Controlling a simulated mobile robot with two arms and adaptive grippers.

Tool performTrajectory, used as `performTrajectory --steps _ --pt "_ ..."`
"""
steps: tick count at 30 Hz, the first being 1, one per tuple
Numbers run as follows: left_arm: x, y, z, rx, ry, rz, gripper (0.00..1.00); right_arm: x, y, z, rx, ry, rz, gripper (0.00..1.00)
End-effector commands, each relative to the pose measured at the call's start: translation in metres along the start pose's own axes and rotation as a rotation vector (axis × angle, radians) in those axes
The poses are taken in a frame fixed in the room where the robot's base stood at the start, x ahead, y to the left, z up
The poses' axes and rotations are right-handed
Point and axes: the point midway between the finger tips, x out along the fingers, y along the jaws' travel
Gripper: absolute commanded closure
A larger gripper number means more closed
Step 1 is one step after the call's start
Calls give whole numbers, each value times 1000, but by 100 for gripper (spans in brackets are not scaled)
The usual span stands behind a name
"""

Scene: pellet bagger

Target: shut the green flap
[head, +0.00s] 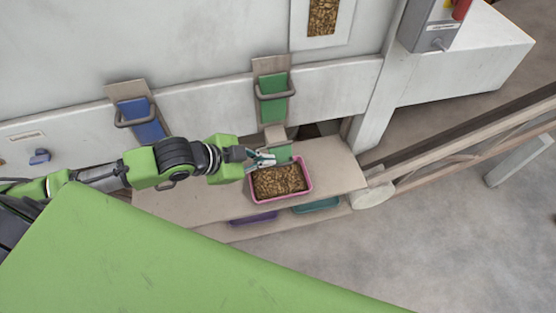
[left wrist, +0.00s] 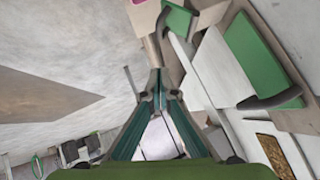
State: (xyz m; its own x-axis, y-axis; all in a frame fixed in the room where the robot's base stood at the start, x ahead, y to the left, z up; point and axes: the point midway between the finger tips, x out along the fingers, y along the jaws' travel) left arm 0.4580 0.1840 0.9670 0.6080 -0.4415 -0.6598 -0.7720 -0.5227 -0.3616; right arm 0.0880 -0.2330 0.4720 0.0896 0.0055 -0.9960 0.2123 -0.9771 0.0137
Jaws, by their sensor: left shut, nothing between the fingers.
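The green flap (head: 273,105) is a green plate with a grey bar handle, set in a beige upright frame on the white machine wall. A smaller green piece (head: 281,151) shows below it, just above a pink-rimmed tray of brown pellets (head: 308,184). My left gripper (head: 268,158) is shut and empty, beside this lower piece and over the tray's back left edge, below the handle. In the left wrist view the green flap (left wrist: 256,52) and its dark handle are to the right of the shut fingertips (left wrist: 157,78), apart from them. My right gripper is not in view.
A blue flap (head: 142,128) with a similar handle is to the left. The tray stands on a beige shelf (head: 335,170), with a purple tray (head: 254,218) and a teal tray (head: 316,205) below. A railing (head: 450,150) runs at the right.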

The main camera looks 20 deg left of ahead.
Motion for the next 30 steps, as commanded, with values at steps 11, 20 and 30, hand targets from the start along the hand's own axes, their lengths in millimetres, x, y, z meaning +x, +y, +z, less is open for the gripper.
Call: performTrajectory --steps 11,20,30 --pt "68 -1 3 0 -1 1 100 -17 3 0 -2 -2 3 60" --pt "88 0 25 1 1 0 100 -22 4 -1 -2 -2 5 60" --pt "90 0 28 3 1 -1 100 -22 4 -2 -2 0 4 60"
